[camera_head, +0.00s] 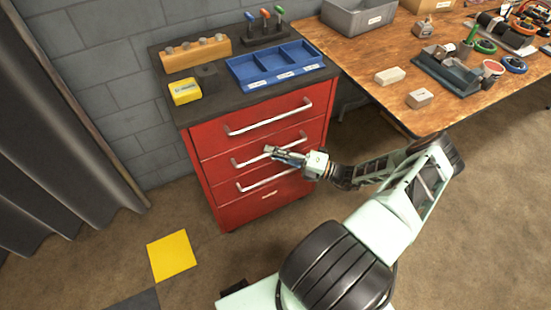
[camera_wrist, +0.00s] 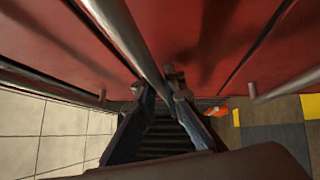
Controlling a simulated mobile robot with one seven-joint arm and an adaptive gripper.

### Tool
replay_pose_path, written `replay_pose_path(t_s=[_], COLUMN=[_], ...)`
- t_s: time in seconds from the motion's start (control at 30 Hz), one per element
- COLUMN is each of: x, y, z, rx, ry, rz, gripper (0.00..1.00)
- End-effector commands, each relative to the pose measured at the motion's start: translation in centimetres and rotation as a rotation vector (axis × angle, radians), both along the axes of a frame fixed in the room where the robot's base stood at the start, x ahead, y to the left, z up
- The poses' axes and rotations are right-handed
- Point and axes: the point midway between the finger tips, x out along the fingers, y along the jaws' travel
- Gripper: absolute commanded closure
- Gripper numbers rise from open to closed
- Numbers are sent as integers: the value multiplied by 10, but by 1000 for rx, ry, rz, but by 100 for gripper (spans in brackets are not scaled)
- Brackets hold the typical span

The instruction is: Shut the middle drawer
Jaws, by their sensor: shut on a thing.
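The red cabinet has three stacked drawers with silver bar handles. The middle drawer (camera_head: 219,172) looks flush or nearly flush with the drawers above and below; a small gap cannot be ruled out. My gripper (camera_head: 270,151) is at the middle drawer's handle (camera_head: 243,163), near the middle of the bar. In the wrist view the handle (camera_wrist: 132,38) runs down between the two dark fingers of my gripper (camera_wrist: 166,88), which are closed on it. The fingers hide part of the bar.
The top drawer (camera_head: 250,115) and bottom drawer (camera_head: 235,206) look shut. On the cabinet top are a blue tray (camera_head: 238,73), a yellow box (camera_head: 185,91) and screwdrivers (camera_head: 265,20). A wooden workbench (camera_head: 360,62) with tools stands right. Floor to the left is clear.

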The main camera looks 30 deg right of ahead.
Motion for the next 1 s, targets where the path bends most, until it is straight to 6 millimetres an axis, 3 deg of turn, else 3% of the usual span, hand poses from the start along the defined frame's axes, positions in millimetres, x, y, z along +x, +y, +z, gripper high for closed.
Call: replay_pose_path(t_s=[0.13, 0.17, 0.23, 0.63, 1.0], x=[5, 6, 5, 1, -45], y=[-3, -3, -3, -4, -56], z=[1, 1, 1, 1, -9], rx=[-2, -2, -2, 0, -3], ry=[1, 1, 0, -1, 1], rz=[-14, -14, -14, -9, -12], gripper=[100, 89, 83, 83, 83])
